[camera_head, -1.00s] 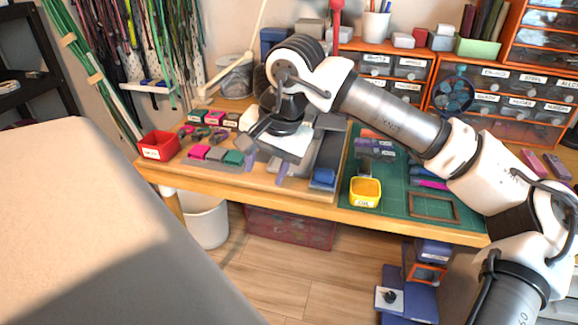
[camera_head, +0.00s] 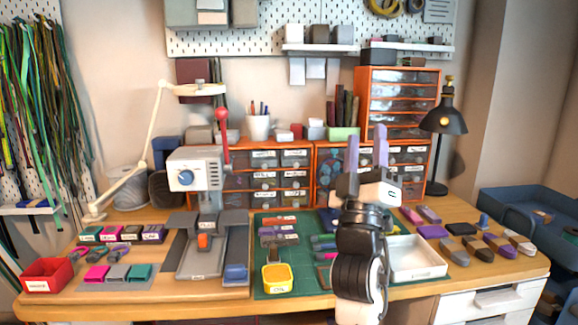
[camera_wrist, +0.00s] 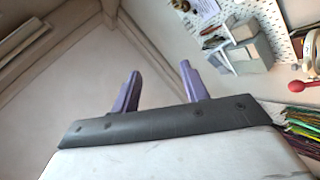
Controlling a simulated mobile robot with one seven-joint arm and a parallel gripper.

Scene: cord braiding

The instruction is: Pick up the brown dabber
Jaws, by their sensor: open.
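My gripper (camera_head: 366,137) is open and empty, its two purple fingers pointing up in front of the drawers in the head view. It also shows in the wrist view (camera_wrist: 160,72), with nothing between the fingers. Several small rounded blocks lie at the table's right end in the head view. Two with brown tones are a brown block (camera_head: 479,251) and a grey-brown block (camera_head: 455,252). A dark block (camera_head: 462,229) lies behind them. I cannot tell for sure which one is the brown dabber. My gripper is well above and left of them.
A white tray (camera_head: 441,268) stands between my arm and the blocks. A black lamp (camera_head: 443,119) rises behind them. A press (camera_head: 196,172), yellow bin (camera_head: 277,279) and red bin (camera_head: 47,274) stand left. Orange drawer units (camera_head: 265,165) line the back.

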